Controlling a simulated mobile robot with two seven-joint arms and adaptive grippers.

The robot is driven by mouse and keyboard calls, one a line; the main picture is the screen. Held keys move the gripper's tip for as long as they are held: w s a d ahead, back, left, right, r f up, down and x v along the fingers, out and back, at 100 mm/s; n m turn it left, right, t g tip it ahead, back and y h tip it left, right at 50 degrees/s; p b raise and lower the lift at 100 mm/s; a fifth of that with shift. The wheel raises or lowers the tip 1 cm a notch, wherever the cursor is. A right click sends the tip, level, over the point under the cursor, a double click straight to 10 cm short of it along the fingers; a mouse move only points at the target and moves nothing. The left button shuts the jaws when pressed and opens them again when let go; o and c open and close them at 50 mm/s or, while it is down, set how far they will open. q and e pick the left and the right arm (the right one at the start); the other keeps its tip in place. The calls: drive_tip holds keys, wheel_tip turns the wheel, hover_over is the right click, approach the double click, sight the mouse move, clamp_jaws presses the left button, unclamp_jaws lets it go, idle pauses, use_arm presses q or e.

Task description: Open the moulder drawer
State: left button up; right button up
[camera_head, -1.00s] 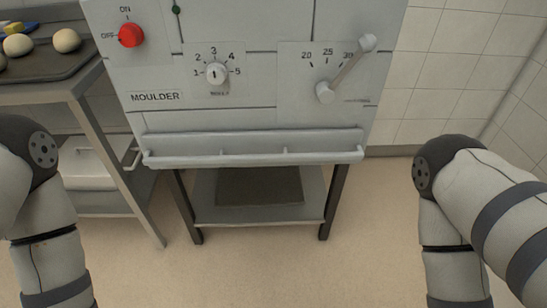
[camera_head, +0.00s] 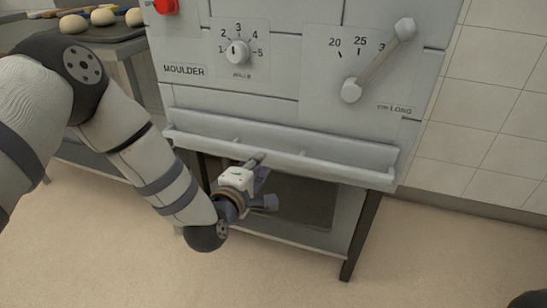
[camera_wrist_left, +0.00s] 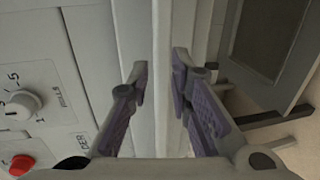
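The moulder (camera_head: 282,100) is a light grey machine with a MOULDER label, a numbered knob and a lever. Its drawer front (camera_head: 330,168) is a long grey trough-like ledge along the bottom of the machine, close against the body. My left gripper (camera_head: 263,180) is at the ledge's lower edge, left of its middle. In the left wrist view its purple-padded fingers (camera_wrist_left: 160,78) are apart, with the pale ledge edge (camera_wrist_left: 158,25) running between them. I cannot tell whether either pad touches it. My right gripper is out of view.
The stand's lower shelf (camera_head: 290,240) and dark legs (camera_head: 362,235) are below the ledge. A side table with a dark tray (camera_head: 115,35) of dough balls (camera_head: 103,17) stands at the left.

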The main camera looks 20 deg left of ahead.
sight(268, 155)
use_arm(q)
drive_tip(key=w, duration=0.2)
drive_tip(key=w+f+b, duration=0.1)
drive_tip(key=w, duration=0.4)
drive_tip(key=shift+w+d+f, duration=0.2)
drive_tip(key=shift+f, duration=0.15)
clamp_jaws()
